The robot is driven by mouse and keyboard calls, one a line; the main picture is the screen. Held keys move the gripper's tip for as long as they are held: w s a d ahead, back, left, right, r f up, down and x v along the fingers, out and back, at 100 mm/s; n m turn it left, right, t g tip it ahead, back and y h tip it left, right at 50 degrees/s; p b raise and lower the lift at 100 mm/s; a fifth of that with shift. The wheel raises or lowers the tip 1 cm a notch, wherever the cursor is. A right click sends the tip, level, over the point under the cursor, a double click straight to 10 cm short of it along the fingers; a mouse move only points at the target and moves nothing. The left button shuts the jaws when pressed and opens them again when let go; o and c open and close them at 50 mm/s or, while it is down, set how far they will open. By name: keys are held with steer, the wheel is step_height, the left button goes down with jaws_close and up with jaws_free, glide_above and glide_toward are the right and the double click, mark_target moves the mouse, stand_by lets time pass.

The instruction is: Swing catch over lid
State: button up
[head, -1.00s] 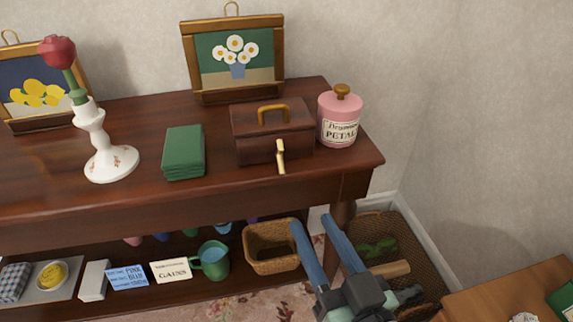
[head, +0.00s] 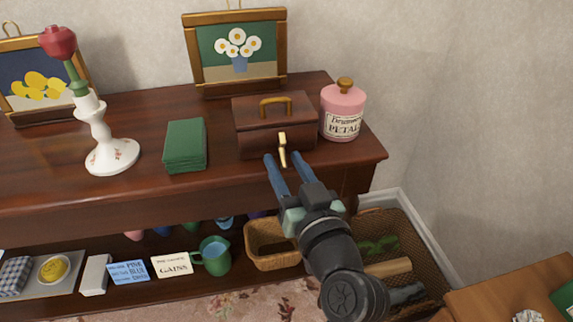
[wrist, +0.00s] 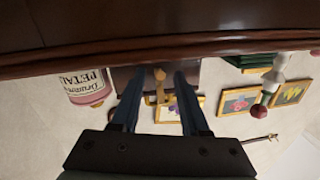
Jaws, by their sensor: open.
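A brown wooden box (head: 256,138) with a closed lid (head: 272,107) and a tan top handle stands on the dark sideboard. A brass catch (head: 282,149) hangs down its front face. My gripper (head: 275,160) is in front of the box with its two blue fingers apart, at the foot of the catch. In the wrist view, which is upside down, my gripper (wrist: 160,75) shows with the catch (wrist: 160,86) between its fingers and the box (wrist: 124,77) behind. I cannot tell whether a finger touches the catch.
A pink petal jar (head: 343,112) stands close on the box's right. A framed daisy picture (head: 238,50) stands behind. The sideboard's front edge (head: 225,194) is below my gripper.

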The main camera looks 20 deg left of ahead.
jaws_close()
steer(key=shift+r, duration=0.1)
stand_by(0.3)
